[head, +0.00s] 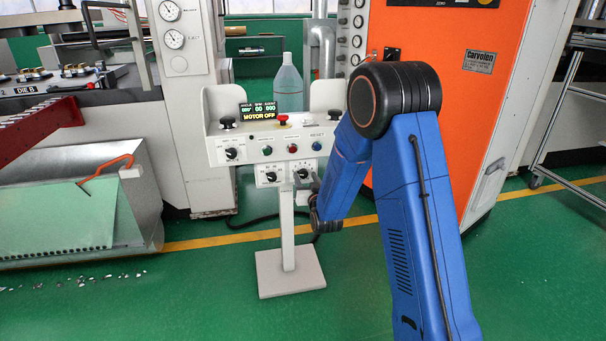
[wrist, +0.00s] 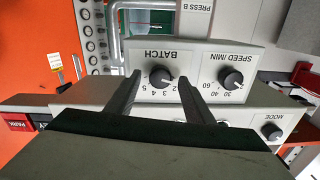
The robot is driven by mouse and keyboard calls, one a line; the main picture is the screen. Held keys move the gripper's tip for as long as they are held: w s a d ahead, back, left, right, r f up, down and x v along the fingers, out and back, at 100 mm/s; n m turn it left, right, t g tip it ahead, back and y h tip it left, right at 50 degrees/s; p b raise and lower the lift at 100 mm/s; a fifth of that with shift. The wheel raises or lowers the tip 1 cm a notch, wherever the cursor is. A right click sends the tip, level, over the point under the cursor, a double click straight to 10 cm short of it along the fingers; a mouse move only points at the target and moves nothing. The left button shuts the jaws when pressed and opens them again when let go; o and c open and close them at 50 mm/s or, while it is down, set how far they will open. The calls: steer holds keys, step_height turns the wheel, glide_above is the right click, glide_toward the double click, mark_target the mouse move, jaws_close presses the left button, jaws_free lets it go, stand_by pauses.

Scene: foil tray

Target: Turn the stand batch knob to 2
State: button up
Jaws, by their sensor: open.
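The control stand (head: 287,225) is a pale console on a post with a square base. Its black batch knob (head: 303,173) is on the lower right panel in the head view. In the wrist view, which is upside down, the batch knob (wrist: 160,77) sits under the word BATCH, with small digits along its edge. Its exact pointer setting is too small to tell. My gripper (wrist: 158,88) is open, its two dark fingers on either side of the knob with gaps between. In the head view the gripper (head: 306,186) is at the panel front, partly hidden by my arm.
The speed knob (wrist: 231,78) is beside the batch knob, and the mode knob (wrist: 271,131) is on the panel above it on the stand. An orange cabinet (head: 455,60) stands behind right.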

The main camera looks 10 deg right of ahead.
steer(key=shift+w, duration=0.35)
steer(key=c, duration=1)
steer(key=shift+c, duration=0.2)
steer(key=shift+m, duration=2.9)
